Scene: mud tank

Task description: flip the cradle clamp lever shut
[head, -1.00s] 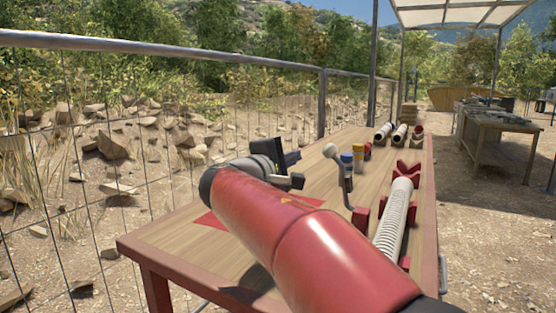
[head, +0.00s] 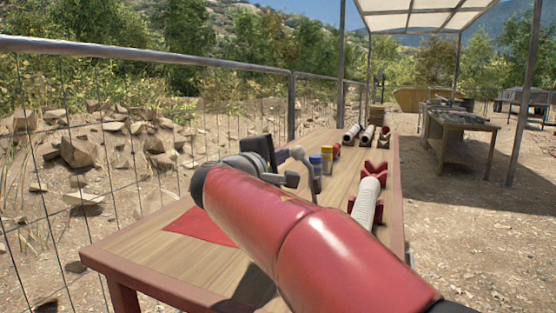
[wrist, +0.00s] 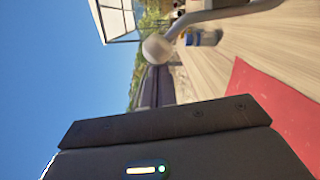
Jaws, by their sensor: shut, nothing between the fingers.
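The clamp lever (head: 311,168) is a grey bent bar with a pale ball knob (head: 297,152). It stands raised; its lower part is hidden behind my red arm. In the wrist view the knob (wrist: 157,48) sits just beyond my fingertips, with the lever bar (wrist: 225,13) running off to the right. My gripper (head: 282,157) is dark and shut, with nothing in it, close to the knob. Whether they touch I cannot tell. The shut fingers also show in the wrist view (wrist: 156,84). A pale ribbed tube (head: 367,198) lies along red V-shaped cradle blocks (head: 375,169).
Blue and yellow containers (head: 327,158) stand beyond the lever. White tubes (head: 367,132) lie at the table's far end. A red mat (head: 203,227) lies on the near wooden top (head: 145,245). A wire fence (head: 90,180) runs along the left.

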